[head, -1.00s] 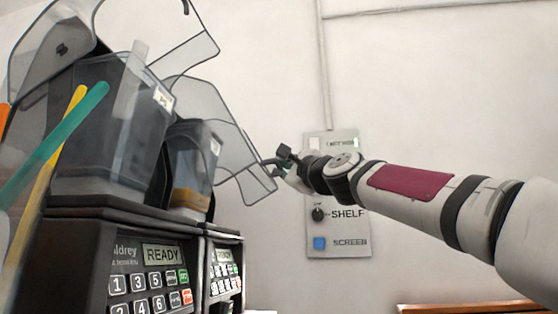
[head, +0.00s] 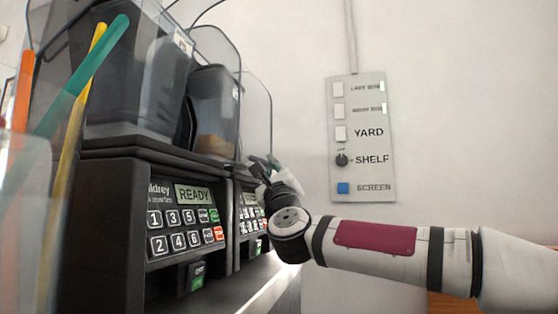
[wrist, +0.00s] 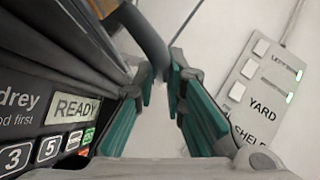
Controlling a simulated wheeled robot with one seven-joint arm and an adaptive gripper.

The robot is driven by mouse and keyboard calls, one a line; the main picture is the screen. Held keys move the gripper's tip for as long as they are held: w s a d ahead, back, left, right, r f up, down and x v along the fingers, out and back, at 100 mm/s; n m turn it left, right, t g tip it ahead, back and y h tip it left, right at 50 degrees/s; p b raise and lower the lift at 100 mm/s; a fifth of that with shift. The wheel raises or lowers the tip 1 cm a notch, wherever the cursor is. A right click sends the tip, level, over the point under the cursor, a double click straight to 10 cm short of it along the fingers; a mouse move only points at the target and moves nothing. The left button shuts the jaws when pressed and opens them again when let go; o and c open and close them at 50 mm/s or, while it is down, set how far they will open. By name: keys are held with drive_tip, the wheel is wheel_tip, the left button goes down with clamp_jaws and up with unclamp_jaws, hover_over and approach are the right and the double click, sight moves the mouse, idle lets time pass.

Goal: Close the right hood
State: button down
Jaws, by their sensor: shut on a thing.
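The right hood (head: 260,112) is a clear panel with a rounded top around the right container. It looks lowered, its lower front edge close to the right machine's top. My gripper (head: 262,168) is at that front edge, just above the right keypad. In the wrist view my gripper (wrist: 165,80) shows teal pads close together, with a dark curved bar (wrist: 145,38) running to the fingertips. It is shut on the right hood's edge; the exact contact is hard to see. The right container (head: 214,105) holds something brown at its bottom.
The left machine (head: 112,215) has a READY display and a dark container (head: 125,75) behind clear panels. Coloured sticks (head: 92,75) stand at the front left. A labelled switch panel (head: 362,140) hangs on the wall at right. The wall area between is clear.

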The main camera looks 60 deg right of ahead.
drive_tip(key=shift+w+a+f+n+t+y, duration=0.3)
drive_tip(key=shift+w+a+f+y, duration=0.1)
drive_tip(key=shift+w+f, duration=0.3)
drive_tip(key=c, duration=1.9)
unclamp_jaws()
drive_tip(key=shift+w, duration=0.15)
drive_tip(key=shift+d, duration=0.1)
